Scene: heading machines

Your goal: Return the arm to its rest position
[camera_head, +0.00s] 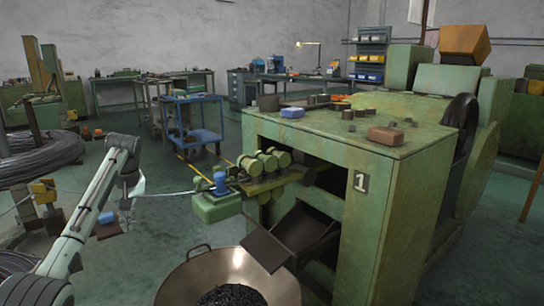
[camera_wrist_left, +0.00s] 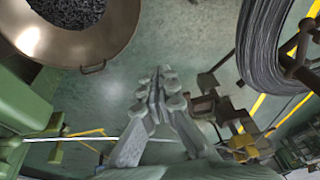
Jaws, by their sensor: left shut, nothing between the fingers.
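My left arm (camera_head: 88,215) comes in from the lower left of the head view and bends at its top. My left gripper (camera_head: 130,190) hangs below that bend, left of the green machine, clear of it. In the left wrist view the gripper (camera_wrist_left: 161,85) has its fingers together over the floor, with nothing between them. My right gripper is in neither view.
The green machine (camera_head: 375,200) marked 1 stands at right, with a metal bowl (camera_head: 178,285) of dark pieces before it. A wire coil (camera_head: 40,160) lies at left. A thin wire (camera_head: 165,195) runs close to my gripper. A blue cart (camera_head: 195,125) stands behind.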

